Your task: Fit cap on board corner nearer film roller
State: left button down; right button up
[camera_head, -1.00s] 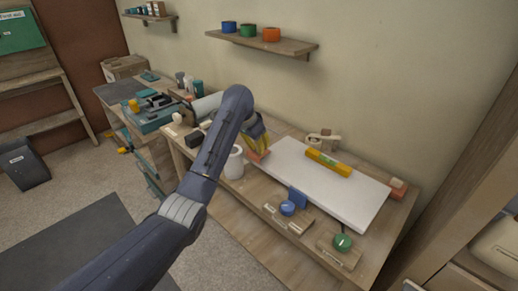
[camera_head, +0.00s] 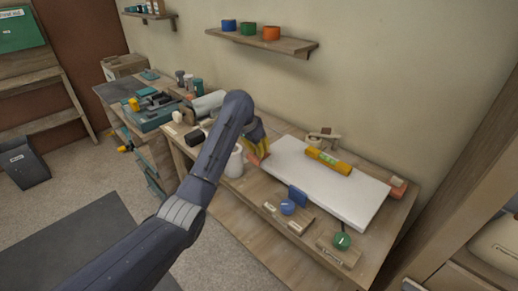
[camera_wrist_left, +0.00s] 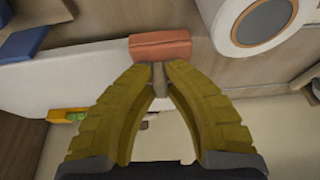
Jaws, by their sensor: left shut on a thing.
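A white board (camera_head: 325,185) lies flat on the workbench. My left gripper (camera_head: 256,150), with yellow fingers, is at the board's left end. In the left wrist view its fingertips (camera_wrist_left: 160,78) are close together on a narrow part beside an orange-red cap (camera_wrist_left: 160,46), at the end of the white board (camera_wrist_left: 85,85). The cap also shows in the head view (camera_head: 262,154), partly hidden by my fingers. I cannot tell whether it is fully seated. Another orange cap (camera_head: 398,187) is at the board's far right corner. A pale roll (camera_head: 208,104), possibly the film roller, lies left of my gripper.
A yellow level (camera_head: 328,162) lies on the board. A blue piece (camera_head: 298,195) stands at its front edge. Blue (camera_head: 287,207) and green (camera_head: 342,241) round pieces sit on wooden blocks in front. A white cylinder (camera_head: 234,163) stands close to my gripper.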

pick_arm(q)
jog(key=c, duration=1.5)
grip_release()
jog(key=shift+r, duration=0.1)
jog(key=shift+r, duration=0.25)
jog(key=v, duration=1.2)
jog(key=shift+r, duration=0.3)
